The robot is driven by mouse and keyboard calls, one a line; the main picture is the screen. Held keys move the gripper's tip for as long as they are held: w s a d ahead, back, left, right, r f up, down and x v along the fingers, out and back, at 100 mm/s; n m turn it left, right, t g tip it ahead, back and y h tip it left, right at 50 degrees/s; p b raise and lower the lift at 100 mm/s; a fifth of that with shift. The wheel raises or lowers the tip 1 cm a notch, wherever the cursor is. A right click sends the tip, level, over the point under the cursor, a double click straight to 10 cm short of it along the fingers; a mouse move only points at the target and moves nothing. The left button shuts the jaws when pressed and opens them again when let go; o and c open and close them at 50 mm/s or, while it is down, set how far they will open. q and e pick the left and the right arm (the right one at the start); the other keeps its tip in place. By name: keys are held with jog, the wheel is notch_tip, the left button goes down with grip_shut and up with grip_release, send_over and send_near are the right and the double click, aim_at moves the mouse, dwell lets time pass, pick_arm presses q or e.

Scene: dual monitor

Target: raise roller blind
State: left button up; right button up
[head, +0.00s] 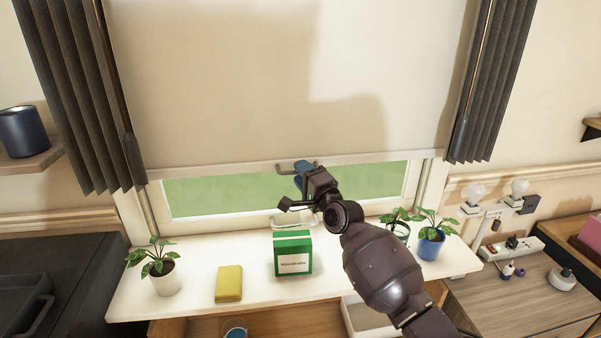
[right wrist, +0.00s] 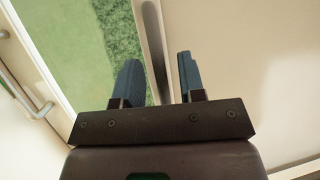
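The cream roller blind (head: 240,80) hangs over most of the window, its pale bottom bar (head: 215,168) level above a strip of green outside. A small grey handle (head: 284,166) shows at the middle of the bar. My right gripper (head: 303,176) is at this handle, partly hiding it. In the right wrist view the blue fingers (right wrist: 160,80) stand apart, with a grey strip (right wrist: 153,40) along the blind's edge running between them. A gap shows beside the strip; contact is unclear. My left gripper is not in view.
Below on the white sill (head: 195,300) are a green box (head: 293,255), a yellow sponge (head: 229,283) and potted plants (head: 164,275). A window handle (head: 290,222) is under the gripper. Dark curtains (head: 75,90) hang at both sides.

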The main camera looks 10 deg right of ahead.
jog(key=shift+w+a+r, duration=0.1)
jog(key=shift+w+a, duration=0.1)
jog(key=shift+w, duration=0.3)
jog(key=shift+c, duration=0.3)
grip_shut()
